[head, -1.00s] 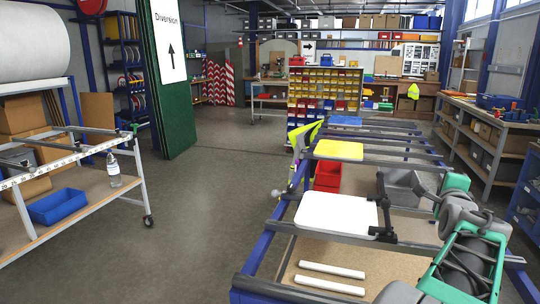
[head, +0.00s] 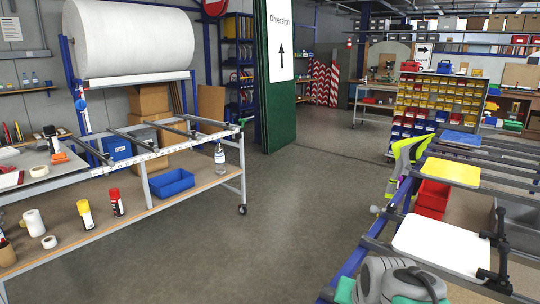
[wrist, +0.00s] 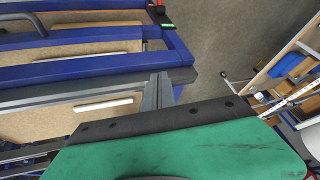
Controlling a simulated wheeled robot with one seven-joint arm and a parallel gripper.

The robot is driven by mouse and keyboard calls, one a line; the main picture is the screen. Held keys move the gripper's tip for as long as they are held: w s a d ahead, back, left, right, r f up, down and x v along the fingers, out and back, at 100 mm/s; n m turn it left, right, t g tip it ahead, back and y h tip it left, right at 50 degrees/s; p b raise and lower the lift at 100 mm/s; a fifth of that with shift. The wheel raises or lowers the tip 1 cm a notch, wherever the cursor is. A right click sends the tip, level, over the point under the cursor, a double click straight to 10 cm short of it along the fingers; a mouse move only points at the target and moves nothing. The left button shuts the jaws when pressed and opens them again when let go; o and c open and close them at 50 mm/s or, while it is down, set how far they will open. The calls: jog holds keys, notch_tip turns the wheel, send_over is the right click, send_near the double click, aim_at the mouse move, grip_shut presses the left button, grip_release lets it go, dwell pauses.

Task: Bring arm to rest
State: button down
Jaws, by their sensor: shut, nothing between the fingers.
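My gripper (wrist: 158,92) shows in the wrist view as two dark grey fingers close together, shut and empty, beyond its black and green body. It is over the blue-framed rack (wrist: 90,75), with brown board and white rods (wrist: 103,106) below. In the head view, grey and green links of my arm show at the bottom right, in front of the rack (head: 345,270). The fingers are not visible there.
The rack holds a white sign plate (head: 455,243), a yellow plate (head: 452,172) and a blue plate (head: 460,141). Red bins (head: 433,197) sit below. A workbench with a blue bin (head: 171,182) and spray cans (head: 117,202) stands left. Open floor (head: 275,210) lies between.

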jog(key=s+a+f+n+g, duration=0.2)
jog(key=s+a+f+n, duration=0.1)
jog(key=s+a+n, duration=0.2)
jog(key=s+a, duration=0.2)
jog(key=s, duration=0.1)
jog(key=shift+a+f+n+g+y, duration=0.15)
jog(key=shift+a+n+g+y, duration=0.05)
jog(key=shift+n+g+y, duration=0.2)
jog(key=shift+s, duration=0.1)
